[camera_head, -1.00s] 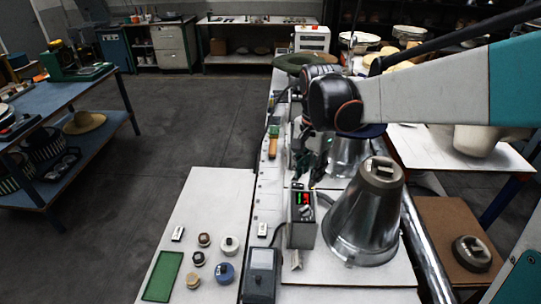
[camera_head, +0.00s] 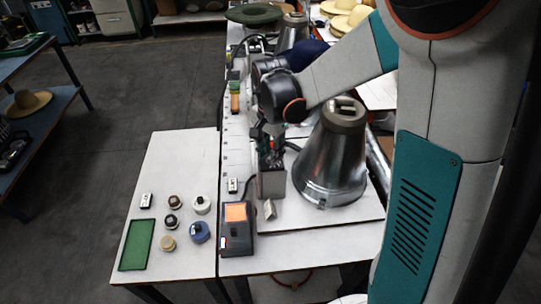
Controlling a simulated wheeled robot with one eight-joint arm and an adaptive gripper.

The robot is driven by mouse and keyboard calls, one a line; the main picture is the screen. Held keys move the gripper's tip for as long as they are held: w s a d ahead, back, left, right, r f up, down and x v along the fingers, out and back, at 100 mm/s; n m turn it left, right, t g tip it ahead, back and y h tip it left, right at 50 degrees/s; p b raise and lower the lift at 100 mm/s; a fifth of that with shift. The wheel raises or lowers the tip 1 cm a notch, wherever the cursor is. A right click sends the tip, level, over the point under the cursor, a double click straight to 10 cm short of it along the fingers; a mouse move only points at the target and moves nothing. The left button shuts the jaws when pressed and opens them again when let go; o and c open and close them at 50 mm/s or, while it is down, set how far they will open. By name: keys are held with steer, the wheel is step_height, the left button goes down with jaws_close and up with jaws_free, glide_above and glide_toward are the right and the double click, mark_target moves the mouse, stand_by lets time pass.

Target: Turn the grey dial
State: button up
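The small grey control box (camera_head: 271,185) stands upright on the white bench, left of the large metal cone. My gripper (camera_head: 270,152) is at the upper part of this box, in front of its panel. The grey dial cannot be made out now; the gripper seems to cover it. The fingers are small and dark here, so I cannot tell whether they are open or shut, or whether they touch the dial.
The shiny metal cone (camera_head: 335,150) stands close on the right of the box. A black device with an orange screen (camera_head: 237,228) is in front. Several small round pots and a green mat (camera_head: 138,245) lie on the left table (camera_head: 185,155). Open floor is at the left.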

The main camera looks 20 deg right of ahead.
steer(key=shift+f, duration=0.55)
jaws_close()
steer(key=shift+d+n, duration=0.1)
steer(key=shift+n, duration=2.9)
jaws_free()
